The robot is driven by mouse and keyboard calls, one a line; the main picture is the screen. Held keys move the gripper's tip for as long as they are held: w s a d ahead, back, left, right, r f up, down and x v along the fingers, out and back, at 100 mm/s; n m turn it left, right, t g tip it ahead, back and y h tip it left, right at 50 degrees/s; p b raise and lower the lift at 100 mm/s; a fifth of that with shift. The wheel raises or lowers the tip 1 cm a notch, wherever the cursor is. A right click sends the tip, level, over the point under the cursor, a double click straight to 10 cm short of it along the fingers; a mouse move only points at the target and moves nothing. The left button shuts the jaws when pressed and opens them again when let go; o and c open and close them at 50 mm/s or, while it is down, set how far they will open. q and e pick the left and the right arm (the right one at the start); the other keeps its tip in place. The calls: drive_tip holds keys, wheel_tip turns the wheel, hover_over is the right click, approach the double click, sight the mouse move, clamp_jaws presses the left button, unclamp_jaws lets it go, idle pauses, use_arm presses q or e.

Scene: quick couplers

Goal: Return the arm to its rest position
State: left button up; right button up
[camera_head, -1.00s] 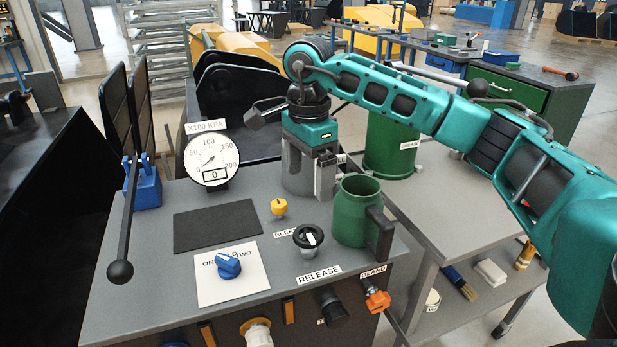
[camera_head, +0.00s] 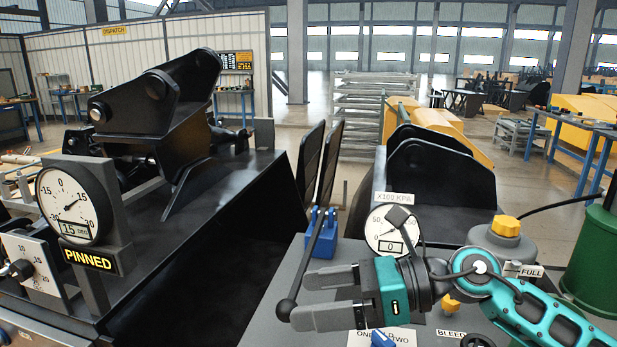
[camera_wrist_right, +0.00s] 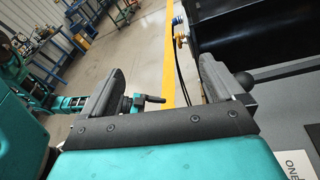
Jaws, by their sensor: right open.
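My right arm (camera_head: 540,312) comes in from the lower right in the head view. Its teal wrist is turned so the right gripper (camera_head: 300,297) points left over the grey bench, with the fingers apart and nothing between them. The black ball knob of a lever (camera_head: 286,309) shows close to the fingertips; I cannot tell the gap. In the right wrist view the two dark fingers of the right gripper (camera_wrist_right: 160,82) are spread, with the floor and a yellow line seen between them. My left gripper does not show in the head view.
The pressure gauge (camera_head: 391,232) stands behind my right wrist. A grey canister with a yellow cap (camera_head: 505,226) and a green drum (camera_head: 594,262) are at the right. A black attachment (camera_head: 160,105) and a tilt dial (camera_head: 72,207) reading 15 stand at the left.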

wheel_tip(320, 180, up, 6)
drive_tip(key=w+d+m+t+y, duration=0.2)
drive_tip(key=m+t, duration=1.2)
drive_tip(key=m, duration=0.4)
drive_tip(key=s+d+f+m+h, duration=0.1)
drive_tip(key=d+f+m+h, duration=1.5)
drive_tip(key=m, duration=0.7)
drive_tip(key=s+d+f+m+g+h, duration=0.1)
drive_tip(key=s+f+m+g, duration=0.45)
drive_tip(key=s, duration=0.55)
drive_tip(key=s+f+m+g, duration=0.2)
drive_tip(key=s+f+g, duration=0.5)
drive_tip(key=s, duration=0.4)
drive_tip(key=w+a+f+t+y+p, duration=0.1)
drive_tip(key=w+a+f+t+p, duration=0.2)
drive_tip(key=w+f+t, duration=0.4)
drive_tip(key=shift+w+n+t, duration=0.45)
drive_tip(key=shift+w+t, duration=0.2)
drive_tip(key=shift+w, duration=0.1)
